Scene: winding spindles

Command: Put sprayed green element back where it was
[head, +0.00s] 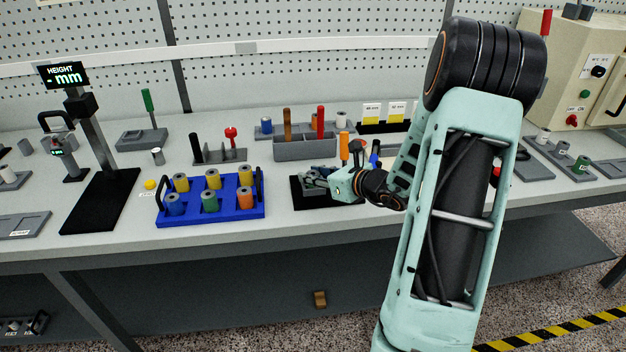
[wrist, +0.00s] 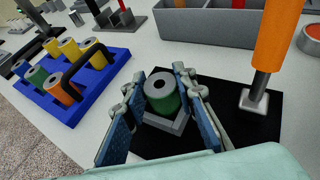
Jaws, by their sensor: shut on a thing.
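A green element (wrist: 161,98), a spool with a dark hole in its grey top, stands upright between the fingers of my gripper (wrist: 158,92) in the wrist view. My gripper is shut on it. The element is at a grey square holder (wrist: 172,124) on a black mat (wrist: 225,130); I cannot tell whether it rests in it or is slightly above. In the head view my gripper (head: 316,178) is low over the mat and the held element is not clear. The blue rack (head: 233,213) to the left holds yellow elements, a blue one, another green one (head: 209,201) and an orange one.
An orange-handled tool (wrist: 278,40) stands upright on the mat, close right of my gripper. A grey bin (head: 305,150) with upright handles is behind. A height gauge (head: 100,185) stands at the left. Bare table lies between rack and mat.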

